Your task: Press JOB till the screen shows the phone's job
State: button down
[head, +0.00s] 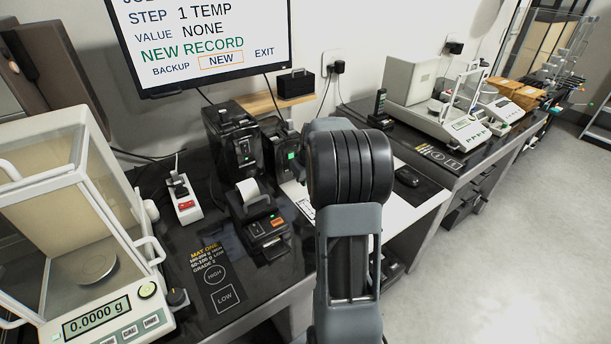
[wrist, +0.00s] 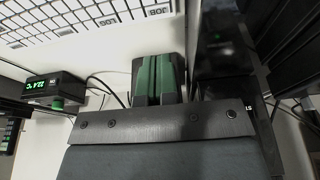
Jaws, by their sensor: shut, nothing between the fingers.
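The wall screen (head: 205,40) reads STEP 1 TEMP, VALUE NONE and NEW RECORD, with NEW boxed between BACKUP and EXIT. Its top line, starting with JOB, is cut off by the picture's edge. In the wrist view, a white keyboard (wrist: 75,22) lies along the top, and its JOB key (wrist: 157,13) reads upside down. My gripper (wrist: 160,60) is shut and empty, its green-padded fingers below the JOB key in the picture. My arm hides the gripper in the head view. I cannot make out the phone's job in either view.
A glass-sided balance (head: 95,262) reading 0.0000 g stands at the left. A small printer (head: 262,225), a power strip (head: 184,198) and a black mat (head: 215,275) share the dark table. A second balance (head: 445,105) stands farther right. A small green-display box (wrist: 52,90) is near the keyboard.

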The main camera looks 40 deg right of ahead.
send_over(302, 204)
jog(key=f, duration=0.7)
jog(key=shift+w+d, duration=0.15)
jog(key=shift+d, duration=0.05)
jog(key=shift+f+b, duration=0.3)
jog(key=shift+f, duration=0.55)
jog(key=shift+f+b, duration=0.65)
jog(key=shift+f, duration=0.05)
jog(key=shift+s+a+f, duration=0.15)
jog(key=shift+s+f, duration=0.1)
jog(key=shift+s, duration=0.05)
jog(key=r, duration=0.1)
jog(key=r+p, duration=0.1)
jog(key=r, duration=0.1)
jog(key=r+p, duration=0.1)
jog(key=r, duration=0.1)
jog(key=shift+w, duration=0.25)
jog(key=p+v, duration=0.1)
jog(key=v, duration=0.9)
jog(key=shift+r, duration=0.15)
